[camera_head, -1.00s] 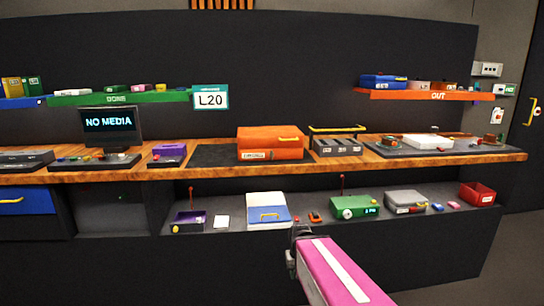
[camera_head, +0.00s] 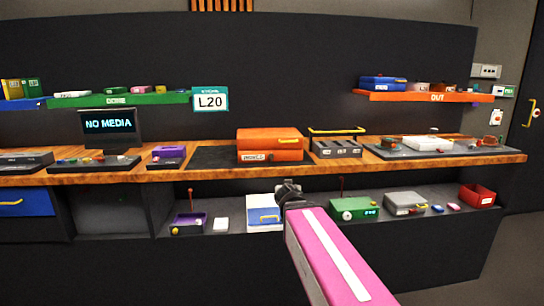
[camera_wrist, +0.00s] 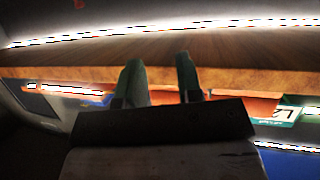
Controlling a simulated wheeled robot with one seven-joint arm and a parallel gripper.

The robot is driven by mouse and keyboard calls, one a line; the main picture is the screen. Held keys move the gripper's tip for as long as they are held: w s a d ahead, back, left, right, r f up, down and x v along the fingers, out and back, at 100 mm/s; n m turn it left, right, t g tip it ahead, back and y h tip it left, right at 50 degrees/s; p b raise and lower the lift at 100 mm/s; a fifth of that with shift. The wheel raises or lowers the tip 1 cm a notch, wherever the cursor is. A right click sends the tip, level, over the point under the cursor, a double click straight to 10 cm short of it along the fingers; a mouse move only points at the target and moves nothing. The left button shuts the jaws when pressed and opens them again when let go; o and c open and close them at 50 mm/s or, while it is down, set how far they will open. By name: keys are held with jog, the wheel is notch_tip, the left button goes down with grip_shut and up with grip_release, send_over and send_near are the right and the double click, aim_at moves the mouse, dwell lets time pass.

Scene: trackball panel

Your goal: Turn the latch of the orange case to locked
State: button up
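The orange case (camera_head: 262,135) sits shut on the wooden bench, with a yellow handle (camera_head: 289,140) and a pale label on its front. Its latch is too small to make out. My gripper (camera_head: 288,185) is in front of the bench, below and slightly right of the case, apart from it. In the wrist view, which looks upside down, the two fingers (camera_wrist: 160,80) stand apart with nothing between them. An orange surface (camera_wrist: 240,102), apparently the case, shows partly behind them past the bench edge.
The wooden bench edge (camera_head: 350,168) lies above my gripper. Grey bins (camera_head: 337,148) stand right of the case, a dark mat (camera_head: 215,157) left. The lower shelf holds a white and blue case (camera_head: 264,222) and a green box (camera_head: 353,208). The L20 sign (camera_head: 210,100) hangs behind.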

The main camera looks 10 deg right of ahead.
aim_at(272, 154)
jog(key=w+a+r+n+t+y, duration=0.2)
jog(key=a+r+t+y, duration=0.3)
jog(key=r, duration=0.7)
jog(key=shift+g+h, duration=0.3)
jog(key=shift+h, duration=0.5)
jog(key=w, duration=1)
jog(key=shift+w+a+f, duration=0.15)
jog(key=shift+a+f, duration=0.05)
jog(key=shift+a, duration=0.1)
grip_shut()
